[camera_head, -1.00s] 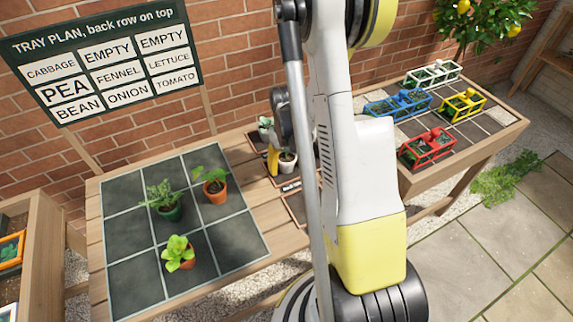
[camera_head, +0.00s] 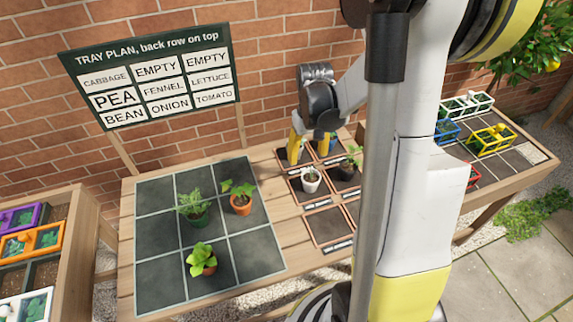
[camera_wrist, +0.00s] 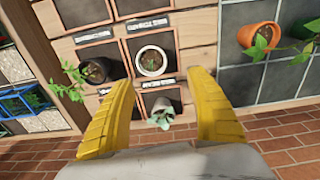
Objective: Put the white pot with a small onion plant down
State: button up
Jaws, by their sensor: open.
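The white pot (camera_head: 310,181) with a small, thin plant stands upright in a framed dark square on the wooden bench. In the wrist view the white pot (camera_wrist: 151,62) shows its round rim and dark soil, beyond my fingertips. My gripper (camera_head: 310,147) is just behind the pot and apart from it, with its yellow fingers spread. In the wrist view my gripper (camera_wrist: 163,85) is open, with nothing clamped. A paler pot (camera_wrist: 161,103) with a grey-green plant shows between and beyond the fingers; it looks tilted in this view.
A pot with a leafy plant (camera_head: 349,168) stands right of the white pot. Empty framed squares (camera_head: 327,226) lie in front. The slate grid (camera_head: 157,235) at left holds several potted plants. Coloured crates (camera_head: 490,139) are at right. The sign (camera_head: 150,76) stands behind.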

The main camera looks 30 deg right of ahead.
jog(key=s+a+r+n+t, duration=0.1)
jog(key=s+a+r+t, duration=0.2)
jog(key=a+r, duration=0.4)
jog(key=s+a+r+n+t, duration=0.1)
jog(key=s+a+r+t, duration=0.2)
jog(key=a, duration=1)
jog(key=s+r, duration=0.3)
jog(key=r, duration=0.2)
jog(key=shift+s+r+n+t, duration=0.3)
jog(key=shift+t, duration=0.1)
